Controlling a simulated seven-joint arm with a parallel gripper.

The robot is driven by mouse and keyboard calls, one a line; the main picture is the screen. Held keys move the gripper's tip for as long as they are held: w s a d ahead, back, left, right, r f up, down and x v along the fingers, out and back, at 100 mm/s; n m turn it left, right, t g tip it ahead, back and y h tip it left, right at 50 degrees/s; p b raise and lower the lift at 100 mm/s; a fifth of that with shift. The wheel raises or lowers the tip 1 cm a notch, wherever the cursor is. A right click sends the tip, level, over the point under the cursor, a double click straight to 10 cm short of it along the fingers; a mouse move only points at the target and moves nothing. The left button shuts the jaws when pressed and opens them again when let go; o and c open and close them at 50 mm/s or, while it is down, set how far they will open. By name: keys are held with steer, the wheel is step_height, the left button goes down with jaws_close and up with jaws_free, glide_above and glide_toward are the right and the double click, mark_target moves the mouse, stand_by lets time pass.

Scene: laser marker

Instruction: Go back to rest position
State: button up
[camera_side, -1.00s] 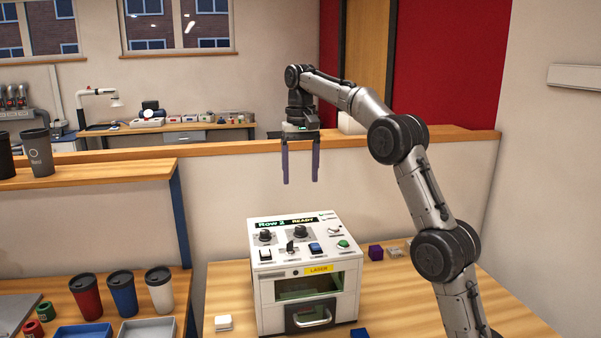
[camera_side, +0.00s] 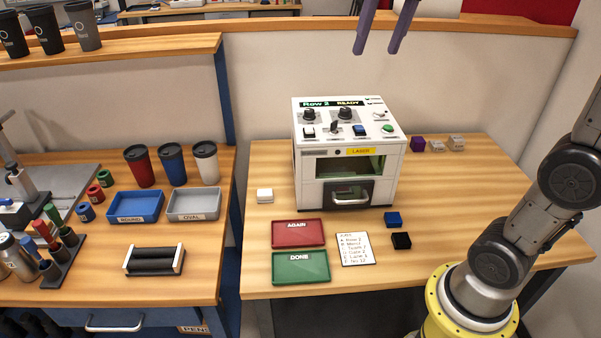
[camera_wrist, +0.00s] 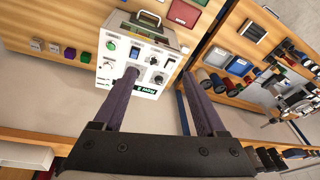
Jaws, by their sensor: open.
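My gripper (camera_side: 382,45) is at the top edge of the side view, above and behind the laser marker, with its two purple fingers apart and nothing between them. In the wrist view my gripper (camera_wrist: 168,80) also shows its fingers spread and empty. The white laser marker (camera_side: 347,150) stands on the wooden table, its display reading "Row 2 READY". It also shows in the wrist view (camera_wrist: 140,58), below the fingers and apart from them. The rest of my wrist is cut off at the top of the side view.
A red AGAIN tray (camera_side: 298,246), a green DONE tray (camera_side: 300,281) and a list card (camera_side: 355,249) lie before the marker. Blue (camera_side: 393,219), black (camera_side: 401,240), purple (camera_side: 418,145) and white (camera_side: 265,196) blocks lie around it. Cups (camera_side: 172,165) stand on the left bench.

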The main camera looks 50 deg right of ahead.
steer(key=s+a+f+n+t, duration=0.2)
steer(key=s+a+f+n, duration=0.15)
steer(key=s+f, duration=0.5)
steer(key=s+a+f+n, duration=0.1)
steer(key=s+f, duration=0.4)
steer(key=f, duration=0.5)
steer(key=shift+s+a+n+t, duration=0.2)
steer(key=shift+a+n+t, duration=0.2)
steer(key=shift+n, duration=0.15)
